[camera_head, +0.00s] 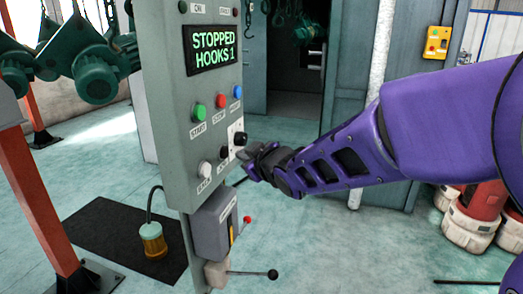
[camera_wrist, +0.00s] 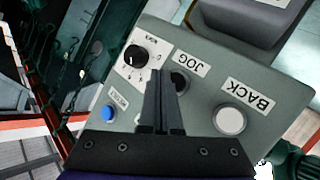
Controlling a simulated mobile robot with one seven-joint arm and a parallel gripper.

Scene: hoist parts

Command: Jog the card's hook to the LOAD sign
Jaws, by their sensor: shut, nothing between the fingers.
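My gripper (camera_head: 246,163) is shut and empty, close in front of the panel's lower right. In the wrist view, my gripper's fingertips (camera_wrist: 160,72) lie beside the black JOG button (camera_wrist: 180,79), partly covering it. Whether they touch it, I cannot tell. The white BACK button (camera_wrist: 229,120) is right of the fingers, and the black selector knob (camera_wrist: 135,57) is to their upper left. I cannot make out the card or the LOAD sign.
The panel also bears a green START button (camera_head: 197,112), a red button (camera_head: 221,101) and a blue button (camera_head: 238,91). A lever (camera_head: 272,274) juts out below. Green hoist machinery (camera_head: 97,78) hangs at left. Red and white containers (camera_head: 470,225) stand at right.

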